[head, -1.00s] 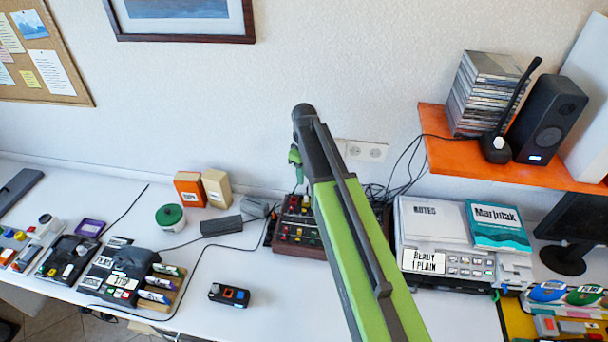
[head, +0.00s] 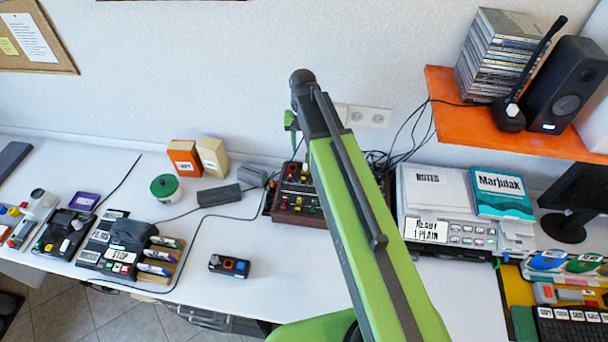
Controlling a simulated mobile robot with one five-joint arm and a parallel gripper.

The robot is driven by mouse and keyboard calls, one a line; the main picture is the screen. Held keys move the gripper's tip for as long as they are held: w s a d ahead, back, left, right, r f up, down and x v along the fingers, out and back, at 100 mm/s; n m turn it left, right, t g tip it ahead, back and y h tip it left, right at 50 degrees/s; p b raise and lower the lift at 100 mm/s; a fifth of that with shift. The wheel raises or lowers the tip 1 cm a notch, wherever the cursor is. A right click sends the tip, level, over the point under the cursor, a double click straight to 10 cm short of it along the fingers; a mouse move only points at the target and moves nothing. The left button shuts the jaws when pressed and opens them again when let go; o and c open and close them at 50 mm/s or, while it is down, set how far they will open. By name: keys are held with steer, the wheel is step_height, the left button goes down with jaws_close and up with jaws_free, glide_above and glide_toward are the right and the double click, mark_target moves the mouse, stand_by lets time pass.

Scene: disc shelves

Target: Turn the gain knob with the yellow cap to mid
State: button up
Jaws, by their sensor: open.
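A dark red-brown control box (head: 300,219) with rows of small coloured knob caps stands at the back of the white desk, by the wall. Red, yellow and green caps show on it, but they are too small to tell which is the gain knob or how it points. My green arm crosses in front of the box and hides its right part. The end of my arm hangs down behind the elbow, and my gripper (head: 295,152) is there, small and partly hidden, open, above the back of the box. Nothing shows in it.
A green-lidded jar (head: 165,187) and a dark block (head: 219,195) lie left of the control box. A printer (head: 447,228) stands right, under an orange shelf (head: 470,122). Cables run between.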

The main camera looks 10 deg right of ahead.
mark_target(303, 177)
step_height(303, 177, down, 17)
steer(key=b, duration=1.6)
steer(key=shift+w+d, duration=0.1)
steer(key=shift+w, duration=0.05)
steer(key=shift+r, duration=0.1)
jaws_close()
